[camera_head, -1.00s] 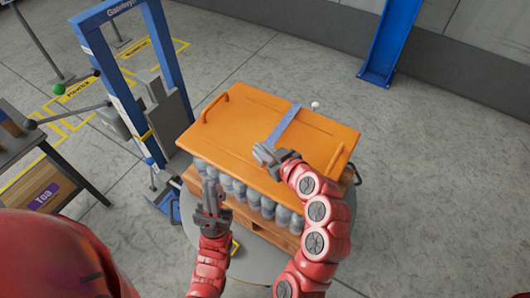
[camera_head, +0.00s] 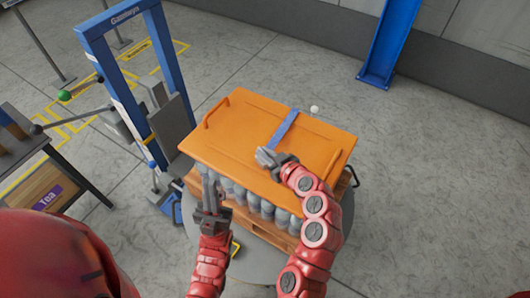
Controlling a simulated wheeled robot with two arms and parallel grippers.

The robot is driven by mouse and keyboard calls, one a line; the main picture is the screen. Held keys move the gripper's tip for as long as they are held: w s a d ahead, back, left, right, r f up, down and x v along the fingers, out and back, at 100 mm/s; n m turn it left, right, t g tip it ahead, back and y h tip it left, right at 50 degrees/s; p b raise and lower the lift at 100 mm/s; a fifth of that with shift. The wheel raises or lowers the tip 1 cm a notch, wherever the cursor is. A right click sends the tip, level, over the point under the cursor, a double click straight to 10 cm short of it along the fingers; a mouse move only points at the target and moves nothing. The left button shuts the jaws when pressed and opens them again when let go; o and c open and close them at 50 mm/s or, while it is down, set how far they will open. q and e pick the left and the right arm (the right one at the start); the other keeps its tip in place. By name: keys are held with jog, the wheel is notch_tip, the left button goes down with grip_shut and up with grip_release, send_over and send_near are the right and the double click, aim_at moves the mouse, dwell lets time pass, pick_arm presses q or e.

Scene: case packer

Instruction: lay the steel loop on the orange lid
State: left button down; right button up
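The orange lid (camera_head: 235,138) lies over a block of grey cans (camera_head: 252,201), with a raised handle at its left and right ends. A blue strip (camera_head: 284,127) runs across the lid from its far edge toward my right gripper. My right gripper (camera_head: 265,156) is over the lid at the near end of this strip; its fingers are too small to tell open or shut. My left gripper (camera_head: 211,183) is in front of the cans by the lid's near left edge, its fingers apart and empty. A dark curved bar (camera_head: 355,175) shows beside the lid's right end; I cannot tell whether it is the steel loop.
The cans stand on a wooden pallet (camera_head: 283,240) on a round grey platform (camera_head: 258,269). A blue frame machine (camera_head: 150,100) stands close on the left. The floor on the right is clear.

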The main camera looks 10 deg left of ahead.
jog(key=o, duration=0.4)
jog(key=shift+r, duration=0.1)
jog(key=shift+s+d, duration=0.2)
jog(key=b+v, duration=0.2)
jog(key=v, duration=0.3)
jog(key=p+v, duration=0.4)
jog(key=v, duration=0.2)
jog(key=shift+s, duration=0.25)
jog(key=shift+w+d, duration=0.1)
jog(key=shift+d, duration=0.05)
